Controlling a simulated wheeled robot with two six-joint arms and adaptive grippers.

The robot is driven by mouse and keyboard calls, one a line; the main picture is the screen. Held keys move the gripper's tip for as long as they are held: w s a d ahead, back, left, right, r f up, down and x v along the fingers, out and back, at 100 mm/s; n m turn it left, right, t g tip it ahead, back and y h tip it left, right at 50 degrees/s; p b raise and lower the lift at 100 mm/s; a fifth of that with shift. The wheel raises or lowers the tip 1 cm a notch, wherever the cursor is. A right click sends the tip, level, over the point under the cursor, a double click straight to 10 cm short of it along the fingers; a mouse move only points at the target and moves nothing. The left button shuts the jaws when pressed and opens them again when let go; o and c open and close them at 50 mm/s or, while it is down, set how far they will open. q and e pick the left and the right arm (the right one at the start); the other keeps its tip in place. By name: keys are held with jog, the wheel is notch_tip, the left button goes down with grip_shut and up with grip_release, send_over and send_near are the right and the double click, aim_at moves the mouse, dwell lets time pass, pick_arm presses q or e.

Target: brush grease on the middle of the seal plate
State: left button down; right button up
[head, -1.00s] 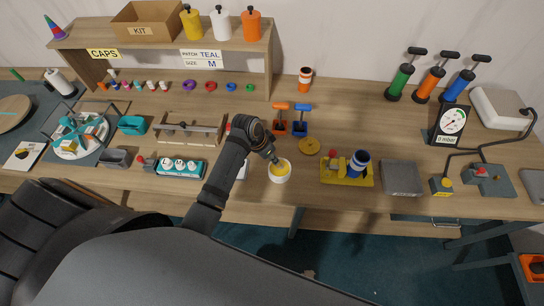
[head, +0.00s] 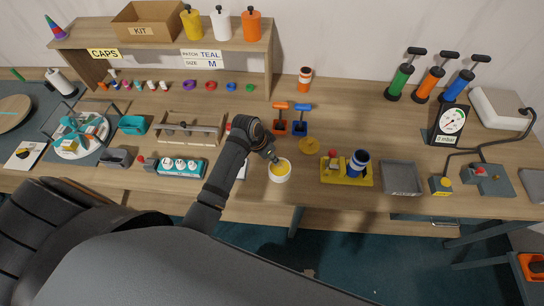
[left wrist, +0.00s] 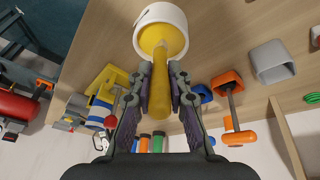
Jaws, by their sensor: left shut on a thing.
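My left gripper (head: 273,157) is shut on a yellow stick-like brush (left wrist: 162,88). The far end of the brush is at a white pot (head: 279,178) with yellow grease inside. In the left wrist view the brush end reaches over the mouth of the white pot (left wrist: 177,19); how deep it sits is unclear. My right gripper is not in view.
A yellow base (head: 345,180) with a blue-banded cylinder (head: 358,163) stands between pot and grey plate. A gauge (head: 450,122) and pumps (head: 433,80) stand at the right.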

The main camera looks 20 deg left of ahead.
pick_arm(q)
jog(key=shift+s+f, duration=0.1)
jog(key=shift+r, duration=3.55)
